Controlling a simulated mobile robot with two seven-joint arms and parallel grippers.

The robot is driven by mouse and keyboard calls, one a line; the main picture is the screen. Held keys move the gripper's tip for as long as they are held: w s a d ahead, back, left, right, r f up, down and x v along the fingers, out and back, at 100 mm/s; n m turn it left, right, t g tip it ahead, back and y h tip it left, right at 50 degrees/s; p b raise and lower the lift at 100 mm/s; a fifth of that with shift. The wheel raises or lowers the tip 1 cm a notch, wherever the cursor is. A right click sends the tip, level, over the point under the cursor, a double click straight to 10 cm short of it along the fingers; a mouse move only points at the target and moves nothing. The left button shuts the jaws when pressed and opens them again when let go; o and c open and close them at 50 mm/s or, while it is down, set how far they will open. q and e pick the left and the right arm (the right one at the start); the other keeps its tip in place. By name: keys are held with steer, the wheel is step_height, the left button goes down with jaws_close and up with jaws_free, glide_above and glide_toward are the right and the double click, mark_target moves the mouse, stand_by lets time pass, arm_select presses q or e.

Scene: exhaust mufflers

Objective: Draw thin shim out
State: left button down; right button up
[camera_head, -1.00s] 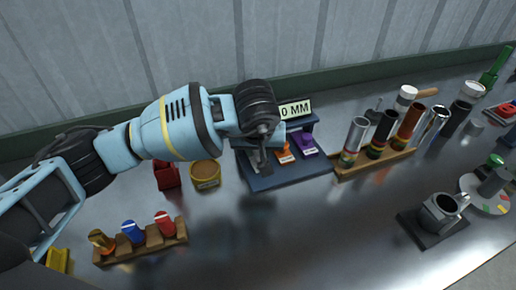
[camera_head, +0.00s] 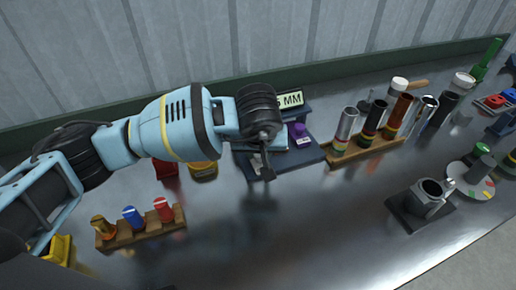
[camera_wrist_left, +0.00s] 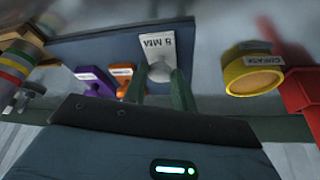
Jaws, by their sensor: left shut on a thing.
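My left gripper (camera_head: 265,163) is at the front left of the blue shim stand (camera_head: 312,156). In the left wrist view its two green fingers (camera_wrist_left: 162,88) are shut on the grey knob of a shim (camera_wrist_left: 155,45), whose pale label seems to read "8 MM". The shim's far end is hard to make out. A purple shim (camera_head: 298,131) sits in the stand. An orange shim (camera_wrist_left: 123,72) shows beside it in the left wrist view; my gripper hides it in the head view. My right gripper is not in view.
A yellow tin (camera_head: 203,172) and a red block (camera_head: 166,170) stand left of the stand. A wooden rack of tubes (camera_head: 350,154) stands close on its right. A small rack of coloured plugs (camera_head: 140,236) is at front left. The bench in front is clear.

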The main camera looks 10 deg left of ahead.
arm_select(q)
steer(key=shift+s+d+f, duration=0.1)
steer(key=shift+s+d, duration=0.05)
steer(key=shift+s, duration=0.05)
steer(key=c, duration=1.1)
jaws_free()
steer(key=shift+v, duration=3.95)
